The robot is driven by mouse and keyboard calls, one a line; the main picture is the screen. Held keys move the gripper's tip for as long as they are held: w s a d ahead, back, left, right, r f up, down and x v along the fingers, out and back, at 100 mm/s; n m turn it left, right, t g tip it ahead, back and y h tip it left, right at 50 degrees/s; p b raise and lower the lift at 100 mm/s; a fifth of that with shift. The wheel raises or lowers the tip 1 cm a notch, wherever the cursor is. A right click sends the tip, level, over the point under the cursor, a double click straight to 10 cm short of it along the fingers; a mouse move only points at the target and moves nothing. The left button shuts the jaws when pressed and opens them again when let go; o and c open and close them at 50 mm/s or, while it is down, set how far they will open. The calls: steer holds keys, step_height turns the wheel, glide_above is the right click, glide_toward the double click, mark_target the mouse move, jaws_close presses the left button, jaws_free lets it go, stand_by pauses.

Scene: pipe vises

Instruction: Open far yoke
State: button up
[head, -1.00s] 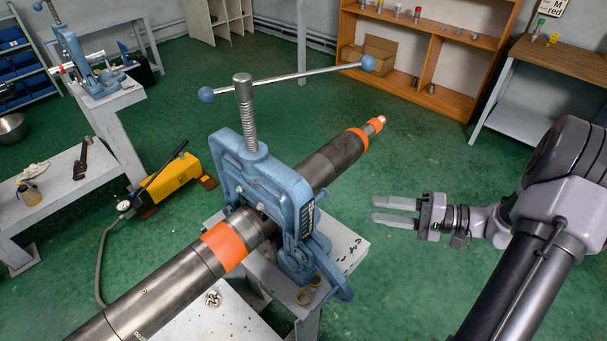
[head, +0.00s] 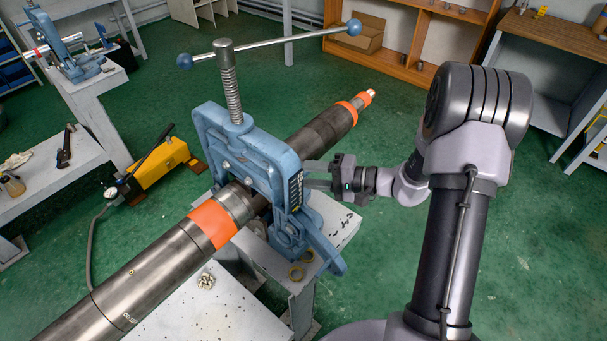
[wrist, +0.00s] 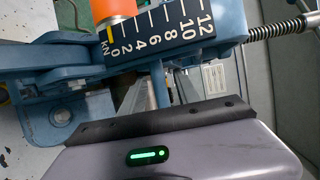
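A blue vise yoke (head: 250,150) stands upright around a dark steel pipe (head: 150,275) with orange bands, on a white stand. Its threaded screw (head: 231,85) rises to a long bar handle with blue ball ends. My gripper (head: 314,175) is at the yoke's right side, close to its black scale plate (head: 296,190). The two grey fingers look apart; their tips are partly hidden by the yoke. The wrist view shows the scale plate (wrist: 160,30) and a blue post (wrist: 158,85) in front of my gripper. I cannot tell whether the fingers touch it.
A second blue vise (head: 62,50) stands on a bench at the back left. A yellow pump (head: 160,168) with a hose lies on the floor left of the stand. A wooden shelf (head: 440,45) is at the back. Green floor is free on the right.

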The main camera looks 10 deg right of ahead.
jaws_close()
stand_by(1.4)
